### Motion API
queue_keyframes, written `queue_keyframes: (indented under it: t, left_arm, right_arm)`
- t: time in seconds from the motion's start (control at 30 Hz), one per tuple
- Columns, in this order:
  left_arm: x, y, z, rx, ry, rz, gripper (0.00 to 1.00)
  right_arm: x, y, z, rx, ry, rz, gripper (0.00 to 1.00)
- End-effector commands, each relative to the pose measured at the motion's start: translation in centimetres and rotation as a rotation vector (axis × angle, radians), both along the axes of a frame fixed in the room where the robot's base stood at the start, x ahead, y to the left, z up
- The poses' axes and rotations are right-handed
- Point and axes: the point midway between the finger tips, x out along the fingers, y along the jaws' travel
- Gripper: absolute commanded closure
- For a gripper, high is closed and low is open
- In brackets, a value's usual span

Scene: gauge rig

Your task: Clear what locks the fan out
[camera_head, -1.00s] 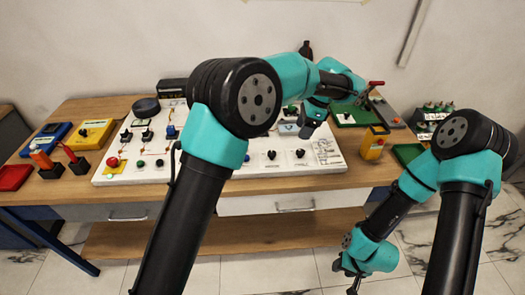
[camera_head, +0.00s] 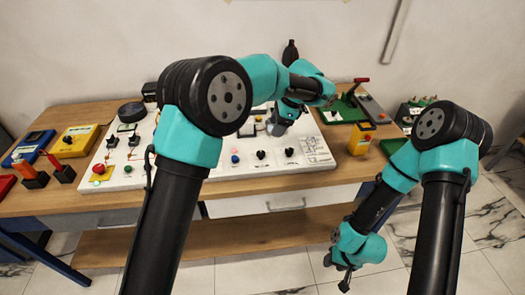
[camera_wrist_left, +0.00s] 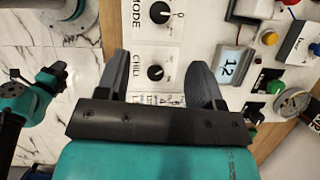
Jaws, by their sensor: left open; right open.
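A white control panel (camera_head: 215,182) lies on the bench and carries switches, knobs and buttons. A red mushroom button (camera_head: 98,169) sits at its front left. Black knobs (camera_head: 261,155) line its front right. My left gripper (camera_head: 278,129) is open and empty over the panel's right part. In the left wrist view the open jaws (camera_wrist_left: 160,70) point at the panel, with a black knob (camera_wrist_left: 156,73) between them in the picture; contact cannot be told. A display (camera_wrist_left: 230,66) there reads 12. My right gripper (camera_head: 343,283) hangs low in front of the bench. I cannot pick out the fan or its lock.
A blue meter (camera_head: 28,148) and a yellow meter (camera_head: 77,140) stand at the left. A yellow device (camera_head: 361,138) stands right of the panel, near a green board (camera_head: 341,112) and a red-handled lever (camera_head: 360,81). My left arm hides the panel's middle.

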Motion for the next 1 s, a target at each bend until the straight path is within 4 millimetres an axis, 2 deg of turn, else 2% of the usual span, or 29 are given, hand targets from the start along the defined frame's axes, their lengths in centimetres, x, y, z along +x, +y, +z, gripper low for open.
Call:
queue_keyframes:
  t: [0.6, 0.8, 1.0]
  left_arm:
    - [-0.5, 4.0, -9.7, 0.001, 0.003, 0.001, 0.39]
    - [-0.5, 4.7, -11.3, 0.0, 0.001, 0.0, 0.39]
    - [-0.5, 4.8, -11.6, -0.001, 0.0, 0.001, 0.39]
  right_arm:
    - [0.0, 0.0, 0.0, 0.0, 0.0, 0.0, 0.57]
    - [0.0, 0.0, 0.0, 0.0, 0.0, 0.0, 0.57]
    - [0.0, 0.0, 0.0, 0.0, 0.0, 0.0, 0.57]
